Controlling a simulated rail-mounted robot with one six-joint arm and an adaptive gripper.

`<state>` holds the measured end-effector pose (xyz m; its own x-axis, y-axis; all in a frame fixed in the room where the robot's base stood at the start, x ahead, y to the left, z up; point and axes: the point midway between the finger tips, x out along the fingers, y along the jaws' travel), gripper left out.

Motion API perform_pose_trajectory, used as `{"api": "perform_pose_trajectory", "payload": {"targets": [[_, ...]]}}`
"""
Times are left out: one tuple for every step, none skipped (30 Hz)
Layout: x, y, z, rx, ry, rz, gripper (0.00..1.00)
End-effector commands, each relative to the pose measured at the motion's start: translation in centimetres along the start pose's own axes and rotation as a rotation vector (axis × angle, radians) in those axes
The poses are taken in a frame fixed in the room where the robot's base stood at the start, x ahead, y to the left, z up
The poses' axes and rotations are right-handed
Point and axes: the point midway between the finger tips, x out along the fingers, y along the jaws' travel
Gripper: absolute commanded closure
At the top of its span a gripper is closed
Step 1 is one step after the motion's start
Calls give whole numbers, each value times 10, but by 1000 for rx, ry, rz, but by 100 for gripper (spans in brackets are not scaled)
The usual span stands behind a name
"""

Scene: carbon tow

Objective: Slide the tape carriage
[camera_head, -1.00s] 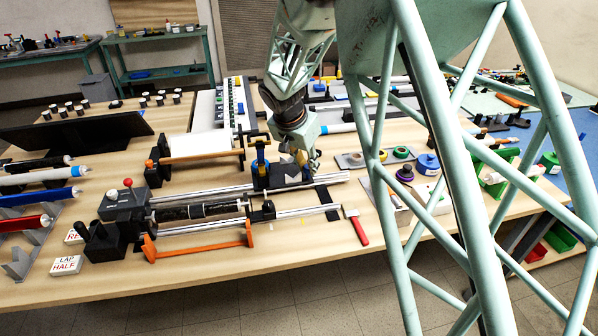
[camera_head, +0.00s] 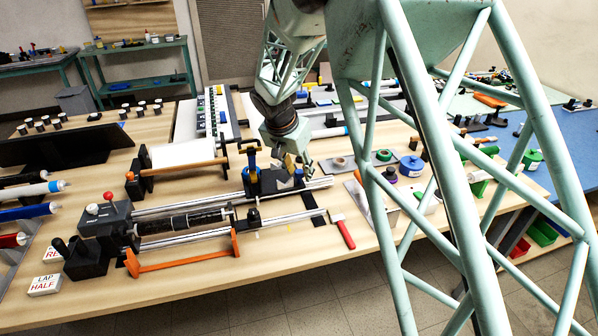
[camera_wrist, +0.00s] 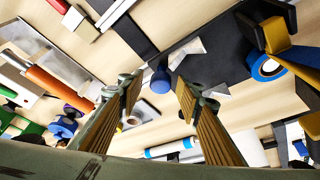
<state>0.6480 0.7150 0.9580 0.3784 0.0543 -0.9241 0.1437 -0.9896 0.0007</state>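The tape carriage (camera_head: 264,182) is a black block on the rear silver rail of the winding bench, towards the rail's right end. A blue and yellow part (camera_head: 251,158) stands upright on it. My gripper (camera_head: 297,178) is lowered at the carriage's right side. In the wrist view a blue round knob (camera_wrist: 160,79) on the black carriage plate (camera_wrist: 214,58) appears between my two tan-padded fingers. The fingers are spread apart, with visible gaps beside the knob. Whether the knob lies level with the fingertips or beyond them cannot be told.
A black tow mandrel (camera_head: 197,221) lies between the rails. An orange-handled bar (camera_head: 185,257) lies in front, and a red-handled tool (camera_head: 345,234) at right. Tape rolls and a blue pot (camera_head: 411,167) stand further right. Bare wood shows along the front edge.

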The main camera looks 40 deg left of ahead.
Motion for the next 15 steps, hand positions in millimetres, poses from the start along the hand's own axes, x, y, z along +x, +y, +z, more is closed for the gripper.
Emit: {"api": "perform_pose_trajectory", "payload": {"targets": [[0, 0, 0, 0, 0, 0, 68], [0, 0, 0, 0, 0, 0, 68], [0, 0, 0, 0, 0, 0, 68], [-1, 0, 0, 0, 0, 0, 68], [-1, 0, 0, 0, 0, -1, 68], [-2, 0, 0, 0, 1, -1, 68], [-3, 0, 0, 0, 1, -1, 68], [-4, 0, 0, 0, 1, -1, 68], [-5, 0, 0, 0, 1, -1, 68], [-7, 0, 0, 0, 1, -1, 68], [-9, -1, -1, 0, 1, -1, 68], [-11, -1, -1, 0, 1, -1, 68], [-14, -1, -1, 0, 2, -2, 68], [-16, -1, -1, 0, 2, -2, 68], [-20, -1, -1, 0, 2, -2, 68]]}}
